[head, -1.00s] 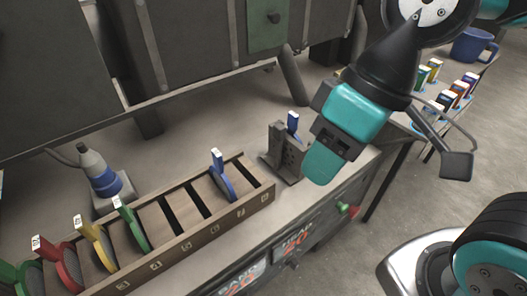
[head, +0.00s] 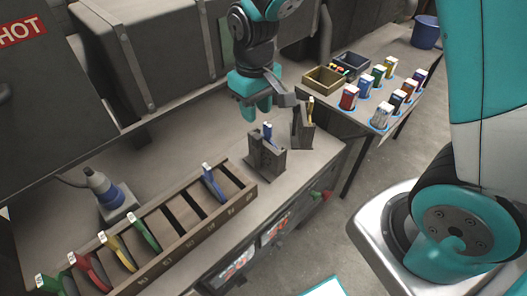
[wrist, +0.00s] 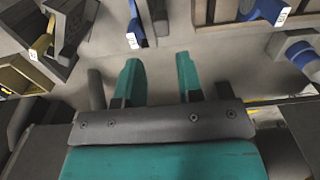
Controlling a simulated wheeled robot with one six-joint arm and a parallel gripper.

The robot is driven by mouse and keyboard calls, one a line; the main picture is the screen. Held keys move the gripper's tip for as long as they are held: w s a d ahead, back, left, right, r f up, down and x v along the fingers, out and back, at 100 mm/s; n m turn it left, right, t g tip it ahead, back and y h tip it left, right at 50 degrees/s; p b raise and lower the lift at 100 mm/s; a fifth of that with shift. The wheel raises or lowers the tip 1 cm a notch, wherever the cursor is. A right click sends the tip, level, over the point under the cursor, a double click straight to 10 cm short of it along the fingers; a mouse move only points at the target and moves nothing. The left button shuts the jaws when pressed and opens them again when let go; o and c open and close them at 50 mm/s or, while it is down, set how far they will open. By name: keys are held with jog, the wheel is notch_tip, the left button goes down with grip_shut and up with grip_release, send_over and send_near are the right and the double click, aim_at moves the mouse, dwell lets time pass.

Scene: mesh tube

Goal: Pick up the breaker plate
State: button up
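Several tagged, coloured plates stand in slots of a wooden rack (head: 190,242): green, red, yellow (head: 118,247), green (head: 143,228) and blue (head: 213,184). I cannot tell which is the breaker plate. A grey holder (head: 264,160) has a blue-tagged piece (head: 267,132) upright in it; this piece also shows in the wrist view (wrist: 135,32). A second grey holder (head: 303,130) beside it has a yellow-brown piece (head: 310,106), seen at upper left in the wrist view (wrist: 41,46). My gripper (head: 256,107) is open and empty, above the bench behind the holders; its teal fingers (wrist: 158,75) are apart.
A blue-and-grey tool (head: 102,188) stands behind the rack. Large dark machine housings (head: 150,50) line the back of the bench. A side table (head: 362,118) at right carries several coloured cartridges and open boxes (head: 324,80). A blue bucket (head: 425,32) is farther back.

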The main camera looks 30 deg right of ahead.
aim_at(256, 136)
notch_tip(256, 136, down, 9)
jog(key=shift+s+a+f+p, duration=0.1)
jog(key=shift+s+p, duration=0.05)
jog(key=shift+p, duration=0.8)
grip_shut()
dwell(0.8)
